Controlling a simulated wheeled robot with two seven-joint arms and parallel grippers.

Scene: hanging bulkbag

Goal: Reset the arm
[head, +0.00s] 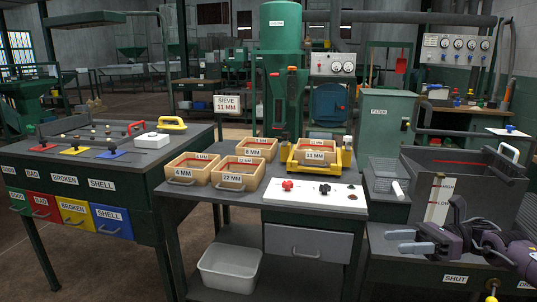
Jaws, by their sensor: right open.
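My right arm (500,248) comes in from the right edge, dark with purple-grey links. My right gripper (407,241) points left, with its two pale grey fingers apart and nothing between them. It is in front of the dark open bin (490,185) at the right and to the right of the middle table. From this one view I cannot tell its exact height above the bench surface. My left gripper is not in view.
The middle table holds wooden sieves (237,172), a yellow frame with the 11 MM sieve (318,151) and a white control panel (313,194). A wire basket (384,169) stands near the bin.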

